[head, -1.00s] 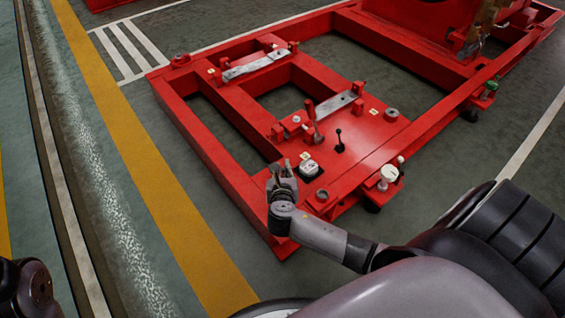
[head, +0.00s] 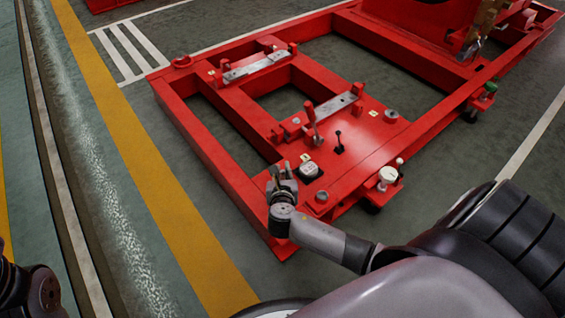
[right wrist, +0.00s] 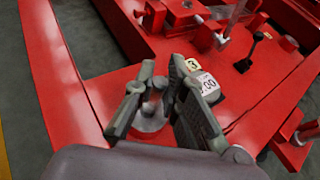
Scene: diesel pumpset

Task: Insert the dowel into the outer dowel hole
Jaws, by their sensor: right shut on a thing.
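My right gripper (head: 281,174) is over the near corner of the red frame (head: 232,172), left of a white-faced dial. In the right wrist view my right gripper (right wrist: 163,84) is shut on a small grey metal dowel (right wrist: 154,97), upright or nearly so. Just below the dowel is a round grey metal boss (right wrist: 148,124) on the red plate; the fingers partly cover it. I cannot tell whether the dowel has entered a hole there. The hole itself is hidden. My left arm shows only in part at the lower left of the head view; its gripper is not visible.
The white-faced dial (head: 310,171) is close to the right of the gripper. A round boss (head: 321,197) and a white-capped fitting (head: 388,174) lie to the right. Floor on the left is clear.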

